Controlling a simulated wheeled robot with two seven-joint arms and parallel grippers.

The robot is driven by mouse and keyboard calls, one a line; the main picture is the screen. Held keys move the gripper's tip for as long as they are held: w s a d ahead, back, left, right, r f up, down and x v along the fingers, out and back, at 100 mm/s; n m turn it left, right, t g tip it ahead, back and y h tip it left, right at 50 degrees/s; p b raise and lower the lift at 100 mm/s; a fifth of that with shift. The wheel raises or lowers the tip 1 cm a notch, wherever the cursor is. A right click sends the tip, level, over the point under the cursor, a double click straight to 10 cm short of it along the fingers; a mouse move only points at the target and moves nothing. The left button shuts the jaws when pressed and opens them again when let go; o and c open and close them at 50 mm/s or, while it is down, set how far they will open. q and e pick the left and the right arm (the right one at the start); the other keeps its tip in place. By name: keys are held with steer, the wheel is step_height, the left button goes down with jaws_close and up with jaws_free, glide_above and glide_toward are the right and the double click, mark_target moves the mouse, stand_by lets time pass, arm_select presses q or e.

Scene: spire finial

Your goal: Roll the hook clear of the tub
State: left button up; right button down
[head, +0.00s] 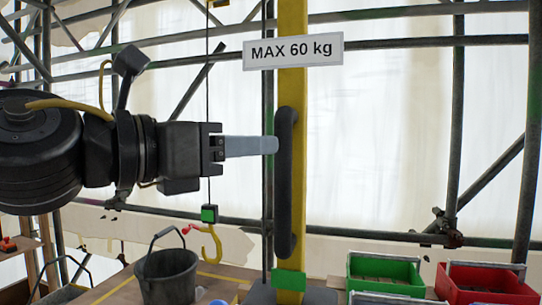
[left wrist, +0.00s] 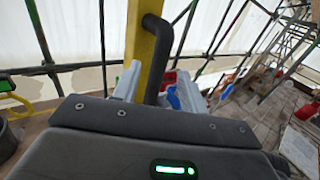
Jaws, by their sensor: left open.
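The yellow hook (head: 211,245) with a red latch hangs below a green block (head: 209,214) on a thin cable. Beside it is the dark tub (head: 168,277), a bucket with a raised handle. The hook appears at the tub's right rim; I cannot tell whether they touch. In the left wrist view the hook (left wrist: 24,108) is at the left edge. My left gripper (head: 268,146) is open at the black grab handle (head: 285,185) on the yellow post (head: 292,90). In the left wrist view the handle (left wrist: 157,60) stands between the fingers. My right gripper is not in view.
A "MAX 60 kg" sign (head: 293,51) is fixed to the post. Green (head: 385,270) and red (head: 487,280) bins stand at lower right. Scaffold poles (head: 457,120) and pale sheeting stand behind. A wooden surface (head: 118,288) lies below the hook.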

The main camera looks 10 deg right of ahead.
arm_select(q)
steer(key=shift+b+v, duration=0.45)
steer(key=shift+v, duration=1.65)
steer(key=shift+w+f, duration=0.1)
